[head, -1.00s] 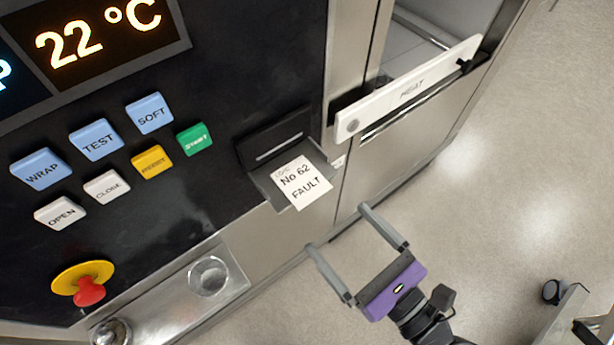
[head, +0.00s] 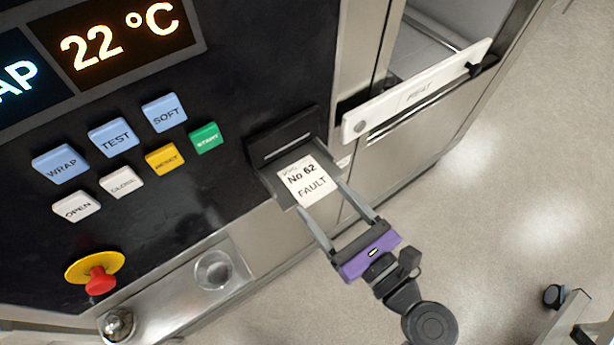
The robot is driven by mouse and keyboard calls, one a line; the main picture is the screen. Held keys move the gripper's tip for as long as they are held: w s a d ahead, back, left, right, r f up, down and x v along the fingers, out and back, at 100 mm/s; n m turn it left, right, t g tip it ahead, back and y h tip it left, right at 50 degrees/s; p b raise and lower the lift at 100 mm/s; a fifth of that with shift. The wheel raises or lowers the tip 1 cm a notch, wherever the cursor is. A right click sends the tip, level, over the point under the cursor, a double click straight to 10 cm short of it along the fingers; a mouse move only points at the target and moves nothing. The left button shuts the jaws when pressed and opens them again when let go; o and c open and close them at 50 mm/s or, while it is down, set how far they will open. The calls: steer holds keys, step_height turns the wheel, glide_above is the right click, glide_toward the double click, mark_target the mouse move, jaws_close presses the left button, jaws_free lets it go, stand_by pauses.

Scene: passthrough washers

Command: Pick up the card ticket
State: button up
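The card ticket (head: 306,182) is a white card printed "No 62 FAULT". It lies in the dark ticket slot tray (head: 268,176) on the machine's front, with its lower end sticking out past the tray. My gripper (head: 320,196) is open, its two grey fingers reaching up from a purple body. The fingertips are at the card's lower end, one near each side. I cannot tell whether they touch the card or how they sit in depth.
A black panel left of the card carries several buttons, including a green START button (head: 205,138), and a red emergency knob (head: 100,281).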

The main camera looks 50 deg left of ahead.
steer(key=c, duration=0.6)
steer(key=shift+o, duration=0.2)
steer(key=shift+r, duration=0.1)
